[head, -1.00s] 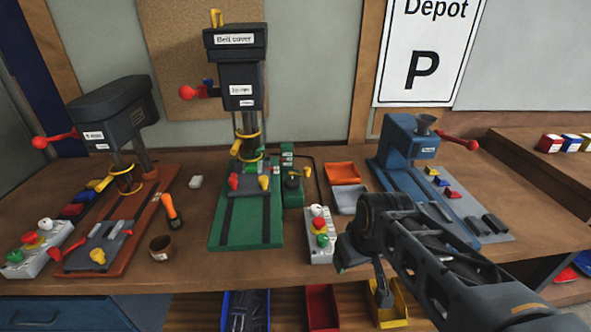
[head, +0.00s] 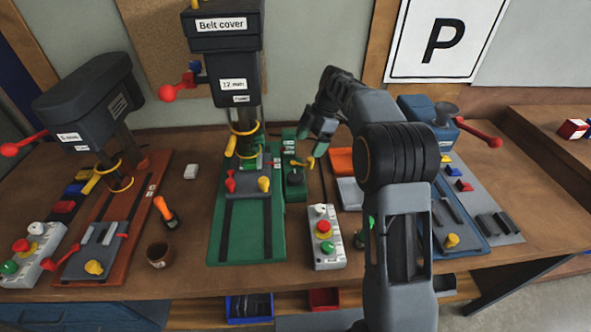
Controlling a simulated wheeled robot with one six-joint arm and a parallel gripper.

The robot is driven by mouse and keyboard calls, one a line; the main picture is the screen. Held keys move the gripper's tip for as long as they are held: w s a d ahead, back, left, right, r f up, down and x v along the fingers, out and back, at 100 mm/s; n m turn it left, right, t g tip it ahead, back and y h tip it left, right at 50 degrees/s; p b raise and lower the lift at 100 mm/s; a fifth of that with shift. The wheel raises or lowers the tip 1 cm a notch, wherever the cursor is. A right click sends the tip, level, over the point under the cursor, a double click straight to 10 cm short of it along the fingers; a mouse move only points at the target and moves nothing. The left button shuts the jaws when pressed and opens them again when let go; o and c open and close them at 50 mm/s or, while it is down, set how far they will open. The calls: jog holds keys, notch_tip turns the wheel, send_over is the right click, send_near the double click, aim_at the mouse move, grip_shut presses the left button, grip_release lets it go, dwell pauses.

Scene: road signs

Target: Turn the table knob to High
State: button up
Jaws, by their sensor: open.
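A small green box (head: 295,186) with a dark round knob (head: 295,175) on top stands at the right side of the green drill press (head: 222,243). Small white labels (head: 289,142) are behind it, too small to read. A yellow part (head: 309,163) sticks up at its right. Which of these is the table knob I cannot tell. My gripper (head: 314,137) is open and empty, just above and right of the green box, apart from the knob. My arm hides part of the bench to the right.
A grey button box (head: 325,253) stands in front of the green box. The press column (head: 235,85), with a red-ended handle (head: 167,93), rises left of my gripper. A brown drill press stands further left.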

aim_at(296, 176)
jog(key=p+x, duration=0.1)
jog(key=x, duration=1.1)
jog(key=shift+s+p, duration=0.1)
jog(key=shift+p, duration=0.3)
jog(key=c, duration=0.9)
